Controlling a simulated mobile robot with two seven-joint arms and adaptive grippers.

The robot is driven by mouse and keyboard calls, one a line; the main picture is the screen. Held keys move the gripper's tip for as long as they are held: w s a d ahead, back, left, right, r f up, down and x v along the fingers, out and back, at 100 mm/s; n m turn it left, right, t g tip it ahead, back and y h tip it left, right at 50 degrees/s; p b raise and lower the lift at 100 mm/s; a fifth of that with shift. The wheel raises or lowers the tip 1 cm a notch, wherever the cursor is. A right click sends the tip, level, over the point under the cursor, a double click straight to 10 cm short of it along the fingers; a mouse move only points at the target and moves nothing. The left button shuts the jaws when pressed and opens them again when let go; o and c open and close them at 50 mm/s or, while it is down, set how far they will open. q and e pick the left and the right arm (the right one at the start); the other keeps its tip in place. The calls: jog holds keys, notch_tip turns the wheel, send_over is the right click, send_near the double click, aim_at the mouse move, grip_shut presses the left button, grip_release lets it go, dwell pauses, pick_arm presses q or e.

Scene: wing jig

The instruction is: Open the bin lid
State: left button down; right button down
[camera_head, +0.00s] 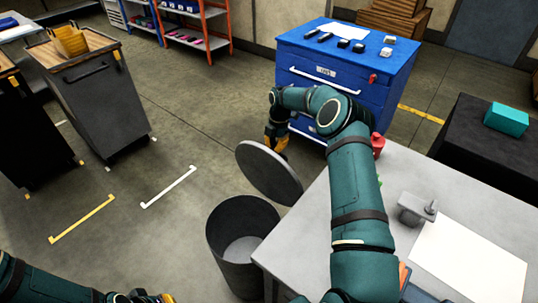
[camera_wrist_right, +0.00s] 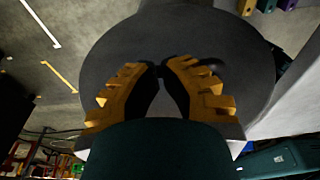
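The round grey bin (camera_head: 226,248) stands on the floor beside the table, its mouth uncovered and its inside empty. Its round grey lid (camera_head: 268,172) is raised and tilted up above the far side of the bin. My right gripper (camera_head: 277,142) is behind the lid's upper edge. In the right wrist view the lid (camera_wrist_right: 115,50) fills the middle. There the yellow and black fingers (camera_wrist_right: 163,70) close together at the lid's face, by a dark curved handle (camera_wrist_right: 211,65). The grip itself is partly hidden. My left gripper (camera_head: 150,297) shows only in part at the bottom edge.
A grey table (camera_head: 300,235) stands right of the bin, with a grey fixture (camera_head: 415,208), a white sheet (camera_head: 468,257) and a red item (camera_head: 377,145). A blue drawer cabinet (camera_head: 345,75) stands behind. The floor to the left is clear up to a dark cart (camera_head: 95,105).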

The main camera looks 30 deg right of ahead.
jog(key=shift+w+d+f, duration=0.15)
jog(key=shift+w+d, duration=0.1)
jog(key=shift+d, duration=0.35)
notch_tip(320, 180, up, 12)
jog(key=d, duration=0.1)
jog(key=shift+w+d, duration=0.3)
jog(key=shift+d, duration=0.1)
jog(key=shift+s+f, duration=0.1)
